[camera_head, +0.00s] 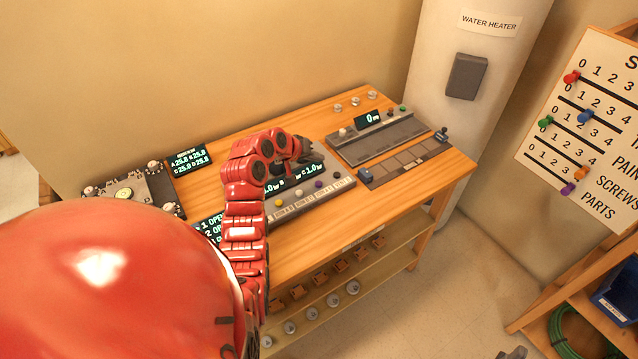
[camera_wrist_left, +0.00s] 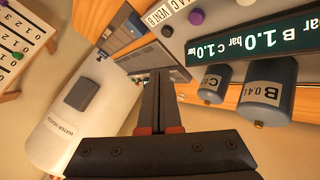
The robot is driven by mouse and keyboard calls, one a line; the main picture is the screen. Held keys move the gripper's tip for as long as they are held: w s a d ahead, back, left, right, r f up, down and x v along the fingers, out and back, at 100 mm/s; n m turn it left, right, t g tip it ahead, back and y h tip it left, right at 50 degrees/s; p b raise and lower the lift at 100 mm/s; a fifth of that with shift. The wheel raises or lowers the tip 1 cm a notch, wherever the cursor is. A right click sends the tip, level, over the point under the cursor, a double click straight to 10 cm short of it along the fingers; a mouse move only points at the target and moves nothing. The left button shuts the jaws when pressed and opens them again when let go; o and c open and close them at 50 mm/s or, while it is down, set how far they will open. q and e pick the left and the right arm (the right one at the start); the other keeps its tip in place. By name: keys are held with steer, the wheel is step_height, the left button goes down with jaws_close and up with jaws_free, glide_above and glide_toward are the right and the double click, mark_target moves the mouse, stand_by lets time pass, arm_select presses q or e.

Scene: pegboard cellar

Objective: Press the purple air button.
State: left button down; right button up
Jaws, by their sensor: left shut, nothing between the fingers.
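The purple button (camera_head: 319,184) is on the grey front strip of a control panel (camera_head: 345,184) on the wooden bench. It also shows as a purple knob at the top of the left wrist view (camera_wrist_left: 195,17). My left gripper (camera_head: 306,160) reaches over the panel from the left, behind the button row. In the left wrist view my left gripper (camera_wrist_left: 160,72) has its dark fingers together and empty, apart from the purple button. The red arm hides part of the panel and its display. My right gripper is not in view.
A yellow button (camera_head: 278,203) and a white button (camera_head: 299,193) sit left of the purple one. Dark cylinders (camera_wrist_left: 268,88) stand by the panel's display. Another panel (camera_head: 375,137) lies to the right. A white water heater (camera_head: 450,110) stands behind the bench.

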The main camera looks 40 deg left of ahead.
arm_select(q)
steer(key=b, duration=0.3)
glide_above(319, 184)
steer(key=f, duration=0.4)
steer(key=s+f, duration=0.1)
steer(key=f, duration=0.2)
steer(key=shift+a, duration=0.2)
steer(key=shift+f+b, duration=0.4)
steer(key=shift+f, duration=0.25)
steer(key=shift+f, duration=0.1)
stand_by(0.7)
steer(key=shift+f+b, duration=0.3)
steer(key=shift+b, duration=0.1)
steer(key=shift+f+b, duration=0.35)
steer(key=shift+f, duration=0.1)
stand_by(0.5)
steer(key=shift+r, duration=0.15)
steer(key=shift+r+p, duration=0.35)
steer(key=shift+r, duration=0.4)
